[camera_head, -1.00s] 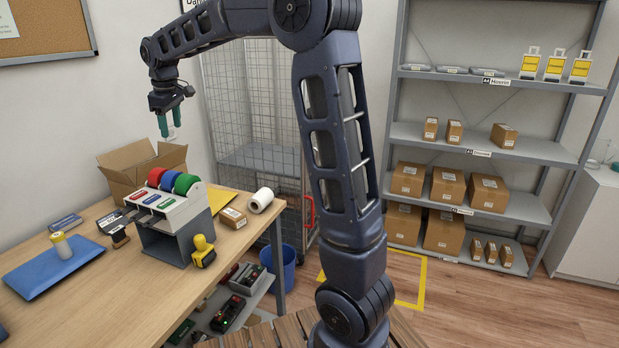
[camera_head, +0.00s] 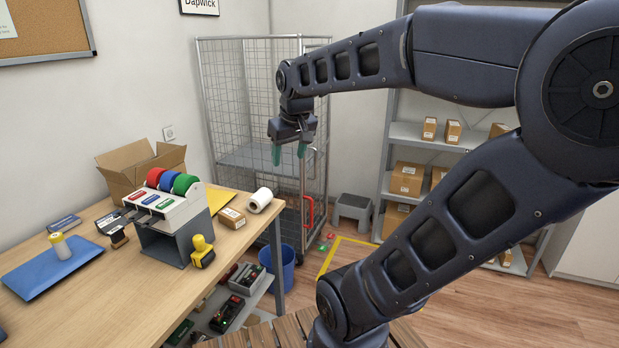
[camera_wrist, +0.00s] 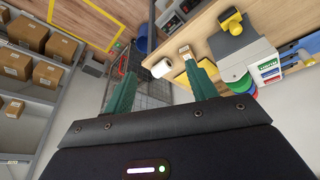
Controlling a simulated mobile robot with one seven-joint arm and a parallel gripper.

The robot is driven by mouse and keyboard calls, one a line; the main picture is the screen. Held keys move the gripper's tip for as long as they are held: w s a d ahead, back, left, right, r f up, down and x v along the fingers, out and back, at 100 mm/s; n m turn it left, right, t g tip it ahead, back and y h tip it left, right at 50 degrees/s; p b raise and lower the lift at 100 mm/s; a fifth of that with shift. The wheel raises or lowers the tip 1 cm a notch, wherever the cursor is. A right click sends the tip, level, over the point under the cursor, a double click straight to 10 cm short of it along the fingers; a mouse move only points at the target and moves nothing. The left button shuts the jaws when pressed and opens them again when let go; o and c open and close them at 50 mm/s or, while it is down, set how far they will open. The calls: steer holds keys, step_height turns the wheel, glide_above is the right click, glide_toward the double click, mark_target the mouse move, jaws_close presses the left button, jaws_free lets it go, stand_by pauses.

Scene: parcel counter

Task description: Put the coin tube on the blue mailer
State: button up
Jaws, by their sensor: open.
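The mailer lies flat. My gripper (camera_head: 289,160) is open and empty, with its green fingers pointing down in front of the wire cage, well to the right of the tube and mailer. In the wrist view its two green fingers (camera_wrist: 162,90) are spread apart with nothing between them.
A tape dispenser (camera_head: 172,222) with coloured rolls stands mid-table, with a yellow-black device (camera_head: 202,250), a small carton (camera_head: 231,218) and a white roll (camera_head: 259,200) beside it. An open cardboard box (camera_head: 140,172) is behind.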

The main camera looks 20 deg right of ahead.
steer(key=s+d+f+m, duration=0.2)
steer(key=s+d+f, duration=0.1)
steer(key=s, duration=0.3)
steer(key=shift+s+f, duration=0.2)
steer(key=shift+f, duration=0.6)
